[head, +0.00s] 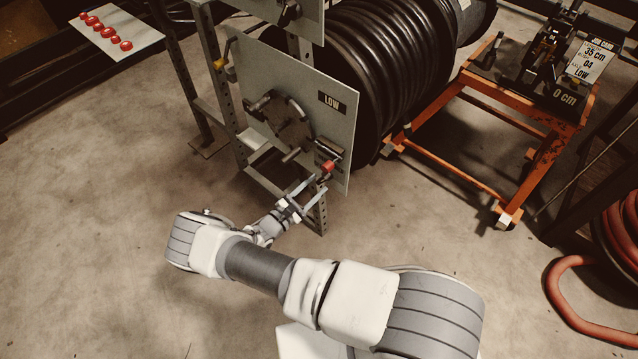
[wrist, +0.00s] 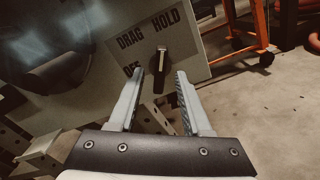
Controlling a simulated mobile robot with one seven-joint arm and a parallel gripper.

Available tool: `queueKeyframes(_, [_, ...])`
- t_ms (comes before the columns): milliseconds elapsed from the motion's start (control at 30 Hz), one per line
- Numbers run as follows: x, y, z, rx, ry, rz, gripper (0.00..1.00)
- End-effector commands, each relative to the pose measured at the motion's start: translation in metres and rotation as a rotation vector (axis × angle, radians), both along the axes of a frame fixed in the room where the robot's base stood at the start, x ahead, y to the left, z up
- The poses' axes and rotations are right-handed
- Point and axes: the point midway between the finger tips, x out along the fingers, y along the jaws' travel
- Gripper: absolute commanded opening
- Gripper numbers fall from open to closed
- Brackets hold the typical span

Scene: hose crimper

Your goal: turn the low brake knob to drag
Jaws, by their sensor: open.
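The low brake knob (wrist: 160,66) is a black bar-shaped handle on the grey panel marked LOW (head: 310,125). In the wrist view, the labels DRAG, HOLD and OFF (wrist: 132,72) surround it. Its upper end has a pale mark and points up, roughly toward HOLD; the exact setting is hard to tell. My gripper (wrist: 160,72) is open, with one finger to each side of the knob in that view. I cannot tell whether either finger touches it. In the head view my gripper (head: 316,186) is at the panel's lower right, just below a red tip (head: 328,166).
A dark handwheel (head: 281,120) with handles stands out from the panel, left of the knob. A black hose reel (head: 375,75) is behind the panel. An orange wheeled cart (head: 525,120) is to the right. Red hose (head: 570,300) lies at far right. Floor at left is clear.

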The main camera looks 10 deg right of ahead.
Motion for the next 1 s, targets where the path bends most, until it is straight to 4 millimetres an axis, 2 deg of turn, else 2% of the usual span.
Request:
queueKeyframes(200, [0.011, -0.016, 0.0, 0.001, -0.001, -0.001, 0.49])
queueKeyframes(500, [0.013, -0.018, 0.0, 0.001, -0.001, 0.0, 0.49])
queueKeyframes(800, [0.012, -0.017, 0.0, 0.001, -0.001, -0.001, 0.0])
queueKeyframes(1000, [0.012, -0.017, 0.0, -0.001, 0.003, -0.001, 0.0])
